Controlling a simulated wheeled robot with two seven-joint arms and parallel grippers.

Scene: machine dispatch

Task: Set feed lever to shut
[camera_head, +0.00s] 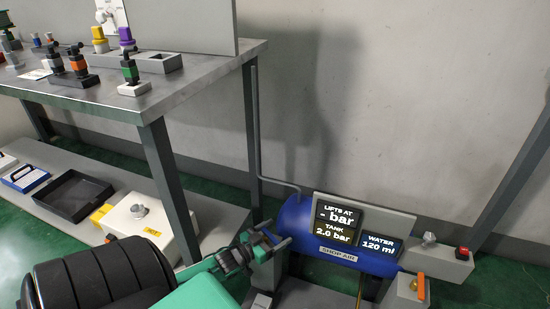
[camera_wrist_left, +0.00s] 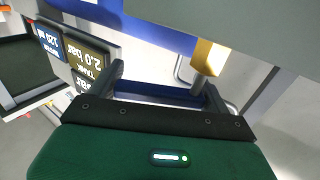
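The blue tank (camera_head: 376,262) marked SHOP AIR stands low by the wall. An orange lever (camera_head: 421,286) stands upright on a grey box at its right end; no label names it as the feed lever. My left gripper (camera_head: 284,242) is in front of the tank's left end. In the left wrist view its two fingers (camera_wrist_left: 165,88) are spread, with nothing clearly held between them. A yellow-orange piece (camera_wrist_left: 207,58) shows close beyond the right finger; I cannot tell whether it is the feed lever. My right gripper is not in view.
The display panel (camera_head: 375,211) above the tank reads tank 2.0 bar and water 120 ml. A red button (camera_head: 463,252) and a grey knob (camera_head: 429,238) are at the right. A metal workbench (camera_head: 200,85) with a leg (camera_head: 168,185) stands left of the tank.

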